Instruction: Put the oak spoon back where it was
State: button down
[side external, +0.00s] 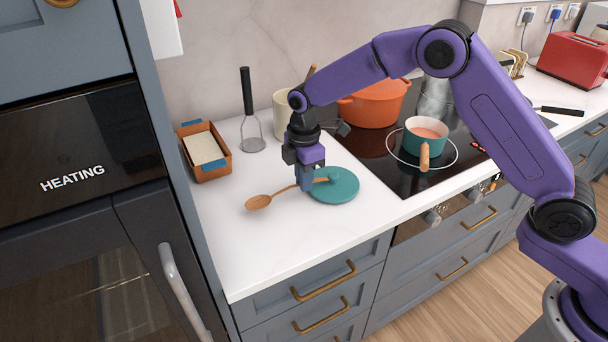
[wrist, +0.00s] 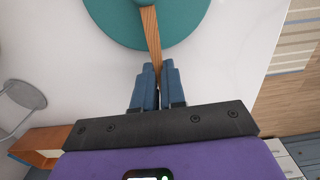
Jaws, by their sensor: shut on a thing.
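The oak spoon (side external: 258,203) is light brown wood. Its bowl is over the white counter at the left, and its handle runs right towards a round teal lid-like disc (side external: 345,190). My gripper (side external: 306,188) is low and shut on the handle, just left of the disc. In the wrist view the handle (wrist: 151,30) runs from between my fingertips (wrist: 158,72) across the teal disc (wrist: 115,22). The spoon's bowl is out of the wrist view. I cannot tell whether the spoon touches the counter or the disc.
An orange-brown dish (side external: 207,170) and a black-handled masher (side external: 251,143) stand behind at the left. A cream crock (side external: 285,103) stands behind my gripper. A teal saucepan (side external: 426,145) and an orange pot (side external: 374,108) are on the dark hob. The front-left counter is clear.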

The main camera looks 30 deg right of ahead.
jog(key=c, duration=1.2)
grip_release()
notch_tip(320, 180, up, 13)
jog(key=shift+r, duration=0.15)
